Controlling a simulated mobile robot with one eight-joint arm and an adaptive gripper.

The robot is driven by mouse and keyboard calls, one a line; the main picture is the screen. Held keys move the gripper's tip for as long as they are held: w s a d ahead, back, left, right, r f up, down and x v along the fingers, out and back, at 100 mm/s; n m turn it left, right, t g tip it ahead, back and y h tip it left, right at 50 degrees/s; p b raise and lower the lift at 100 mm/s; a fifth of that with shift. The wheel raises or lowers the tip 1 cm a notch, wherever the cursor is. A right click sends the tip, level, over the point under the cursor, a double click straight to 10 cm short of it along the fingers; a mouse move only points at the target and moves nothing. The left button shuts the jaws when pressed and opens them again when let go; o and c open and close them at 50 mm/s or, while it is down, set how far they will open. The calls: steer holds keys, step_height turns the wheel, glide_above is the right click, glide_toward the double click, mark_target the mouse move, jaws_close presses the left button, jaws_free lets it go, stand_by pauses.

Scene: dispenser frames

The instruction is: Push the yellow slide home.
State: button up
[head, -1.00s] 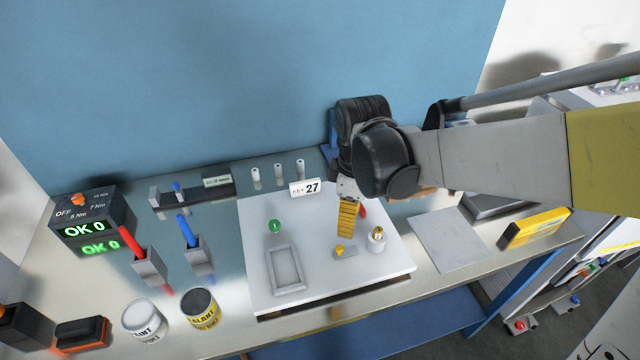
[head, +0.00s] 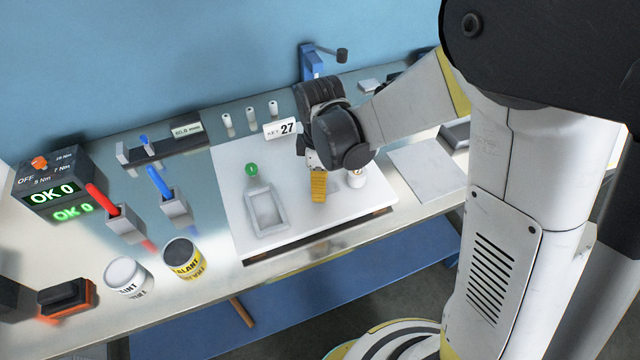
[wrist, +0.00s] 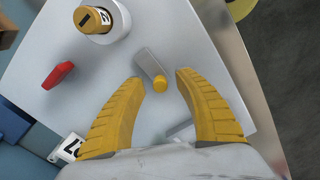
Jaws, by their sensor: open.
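I see clear gaps and cannot tell the height of the fingertips above the board. In the head view my gripper (head: 318,198) points down over the white board (head: 300,222) and hides the slide.
A red piece (wrist: 57,75) is left of the slide.

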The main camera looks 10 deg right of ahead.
jaws_close()
steer(key=shift+d, duration=0.1)
steer(key=shift+w+d, duration=0.2)
steer(key=shift+d, duration=0.4)
steer(key=shift+w+d, duration=0.2)
steer(key=shift+d, duration=0.4)
jaws_free()
steer(key=shift+d, duration=0.1)
